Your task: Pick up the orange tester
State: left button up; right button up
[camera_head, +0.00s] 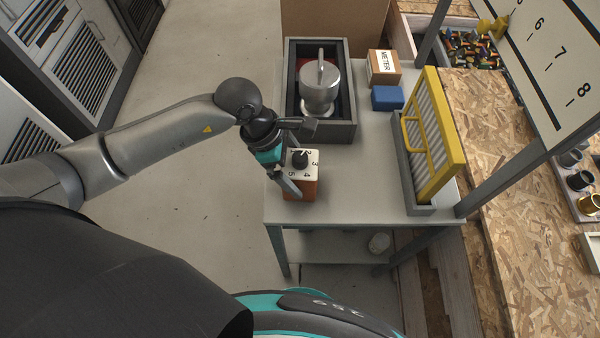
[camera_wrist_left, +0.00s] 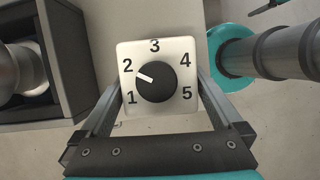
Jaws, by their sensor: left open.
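The orange tester (camera_head: 304,190) is a small box with orange sides. Its white top carries a black dial and the numbers 1 to 5. It stands upright near the front left corner of the grey table (camera_head: 365,190). My left gripper (camera_head: 287,166) is open at the tester. In the left wrist view the tester (camera_wrist_left: 189,49) sits between the two spread fingers, with the dial pointer close to 2. I cannot tell whether either finger touches it. The tester's lower part is partly hidden by a finger in the head view. My right gripper is not in view.
Behind the tester, a grey tray (camera_head: 345,132) holds a silver lidded vessel (camera_head: 319,88). A box marked METER (camera_head: 383,68) and a blue box (camera_head: 387,98) stand farther right. A yellow-framed filter (camera_head: 440,150) stands in a grey holder at the right edge. The table's middle is clear.

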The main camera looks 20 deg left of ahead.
pick_arm(q)
jog(key=shift+x, duration=1.15)
jog(key=shift+w+r, duration=0.1)
jog(key=c, duration=1.5)
